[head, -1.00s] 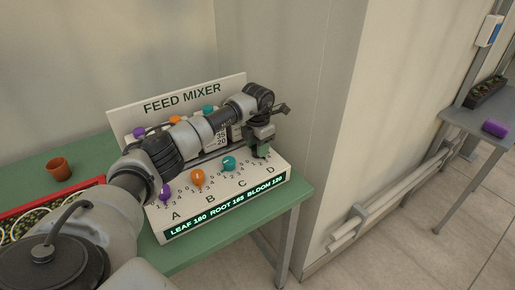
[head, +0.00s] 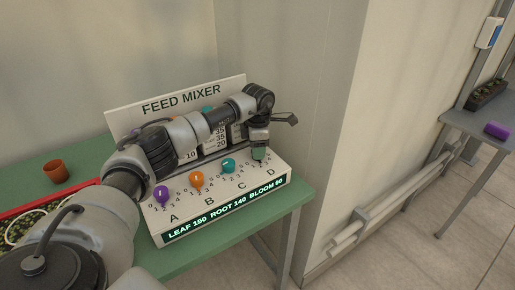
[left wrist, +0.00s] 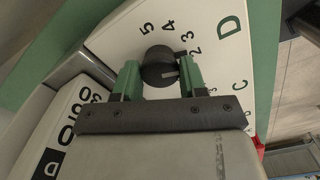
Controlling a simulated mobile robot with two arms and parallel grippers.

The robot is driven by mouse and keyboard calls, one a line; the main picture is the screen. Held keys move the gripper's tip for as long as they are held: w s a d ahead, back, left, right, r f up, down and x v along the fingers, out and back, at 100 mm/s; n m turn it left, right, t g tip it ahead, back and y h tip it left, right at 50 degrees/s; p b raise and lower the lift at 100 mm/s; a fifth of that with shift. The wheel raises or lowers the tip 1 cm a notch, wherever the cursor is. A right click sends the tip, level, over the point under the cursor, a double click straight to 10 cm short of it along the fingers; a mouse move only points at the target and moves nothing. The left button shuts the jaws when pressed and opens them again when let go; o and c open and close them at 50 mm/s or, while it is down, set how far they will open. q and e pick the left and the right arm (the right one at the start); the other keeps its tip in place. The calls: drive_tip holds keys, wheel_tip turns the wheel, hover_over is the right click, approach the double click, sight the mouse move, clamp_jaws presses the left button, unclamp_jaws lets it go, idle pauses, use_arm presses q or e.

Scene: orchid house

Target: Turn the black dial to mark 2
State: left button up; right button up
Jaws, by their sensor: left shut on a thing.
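The black dial (left wrist: 158,67) sits on the white panel beside the letter D. My left gripper (left wrist: 160,76) is shut on it, with one green finger on each side, in the left wrist view. A pale line shows on the dial, and a dark nub at its edge lies near the printed 2 and 3; I cannot tell exactly which mark it meets. In the head view my left gripper (head: 259,153) comes down on the panel above D and mostly hides the dial. The feed mixer's front display (head: 225,210) reads LEAF 150, ROOT 140, BLOOM 90. My right gripper is not in view.
Purple (head: 162,194), orange (head: 197,179) and teal (head: 229,165) dials stand left of the gripper on the same panel. A terracotta pot (head: 56,171) stands on the green bench (head: 185,263). A wall corner rises close on the right.

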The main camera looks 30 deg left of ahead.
use_arm(q)
drive_tip(key=shift+r, duration=0.1)
drive_tip(key=o, duration=0.9)
wheel_tip(320, 180, up, 11)
drive_tip(key=shift+f+b, duration=0.15)
drive_tip(key=shift+b, duration=0.25)
